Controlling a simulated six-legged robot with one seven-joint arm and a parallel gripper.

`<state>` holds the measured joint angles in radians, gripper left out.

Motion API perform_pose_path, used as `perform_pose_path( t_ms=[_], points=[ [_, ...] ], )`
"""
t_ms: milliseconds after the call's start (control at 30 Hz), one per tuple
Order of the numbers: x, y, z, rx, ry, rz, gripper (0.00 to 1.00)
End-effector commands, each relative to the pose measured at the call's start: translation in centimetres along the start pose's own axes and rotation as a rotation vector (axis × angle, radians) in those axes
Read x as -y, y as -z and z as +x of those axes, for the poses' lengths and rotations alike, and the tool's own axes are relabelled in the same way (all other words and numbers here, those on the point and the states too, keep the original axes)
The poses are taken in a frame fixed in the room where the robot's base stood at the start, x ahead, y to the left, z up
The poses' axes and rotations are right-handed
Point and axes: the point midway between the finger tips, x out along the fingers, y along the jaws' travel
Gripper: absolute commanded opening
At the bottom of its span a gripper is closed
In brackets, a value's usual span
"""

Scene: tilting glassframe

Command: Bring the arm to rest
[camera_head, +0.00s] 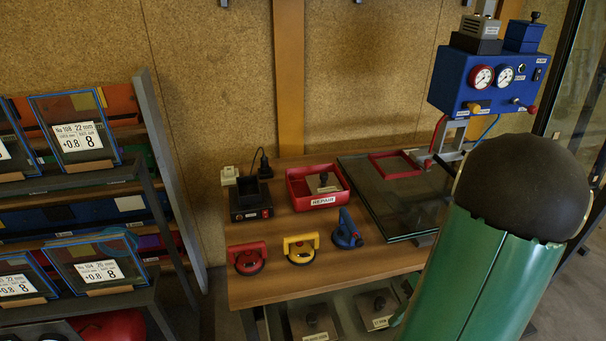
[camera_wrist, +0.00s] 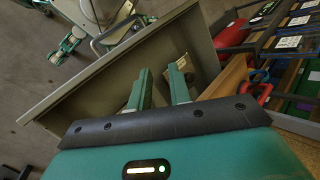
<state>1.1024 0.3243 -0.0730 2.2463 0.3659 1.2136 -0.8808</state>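My gripper (camera_wrist: 160,72) shows in the wrist view as two green fingers with a gap between them, open, and nothing is seen held. It points at a large grey panel or tray-like surface (camera_wrist: 78,75), and I cannot tell the distance between them. In the head view, my green arm with its dark rounded joint (camera_head: 525,185) rises at the right, in front of the table's right side. The gripper itself is outside the head view.
A wooden table (camera_head: 330,270) holds red, yellow and blue suction lifters (camera_head: 300,248), a red repair tray (camera_head: 318,188), and glass panes (camera_head: 400,207). A blue gauge box (camera_head: 490,82) stands behind my arm. A rack of labelled panes (camera_head: 75,135) is at left.

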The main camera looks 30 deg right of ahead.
Motion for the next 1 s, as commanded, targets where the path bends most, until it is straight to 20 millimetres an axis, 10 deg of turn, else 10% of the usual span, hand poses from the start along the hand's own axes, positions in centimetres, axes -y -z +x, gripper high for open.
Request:
perform_pose_path(
  t_ms=[467, 1000],
  points=[
    [15.0, 1.0, -1.4, -0.088, -0.418, -0.242, 0.2],
    [29.7, -5.0, -0.8, -0.43, -0.583, -0.579, 0.2]
  ],
)
